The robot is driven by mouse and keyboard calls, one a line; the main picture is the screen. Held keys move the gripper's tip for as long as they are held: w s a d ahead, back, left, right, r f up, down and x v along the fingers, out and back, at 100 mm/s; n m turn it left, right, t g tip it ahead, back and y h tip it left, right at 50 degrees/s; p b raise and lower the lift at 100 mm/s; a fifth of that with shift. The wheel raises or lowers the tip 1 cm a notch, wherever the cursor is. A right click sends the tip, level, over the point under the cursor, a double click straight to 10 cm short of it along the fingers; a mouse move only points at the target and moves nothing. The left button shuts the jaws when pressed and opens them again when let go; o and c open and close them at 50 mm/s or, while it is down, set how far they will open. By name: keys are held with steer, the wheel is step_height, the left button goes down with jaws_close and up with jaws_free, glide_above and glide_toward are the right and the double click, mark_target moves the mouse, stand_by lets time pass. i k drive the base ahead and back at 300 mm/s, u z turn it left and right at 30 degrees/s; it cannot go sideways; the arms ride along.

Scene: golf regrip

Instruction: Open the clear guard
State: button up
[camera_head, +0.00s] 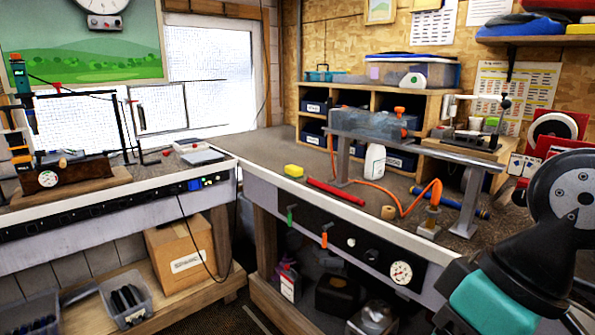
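A see-through, greyish guard (362,124) sits on a raised metal rail (450,152) above the right-hand workbench. It looks lowered over the rail, but its hinge and edges are too small to make out. Small orange parts (400,111) show at its right end. My arm enters at the lower right, with a dark round joint and a teal section. My gripper is not in view, so its fingers cannot be seen. No part of my arm touches the guard.
An orange hose (378,188) curls under the rail beside a white spray bottle (374,163). Wooden cubbies (345,97) stand behind. Red equipment (548,140) stands near my arm.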

mark_target(399, 110)
steer(key=u, duration=0.4)
steer(key=i, duration=1)
steer(key=z, duration=0.3)
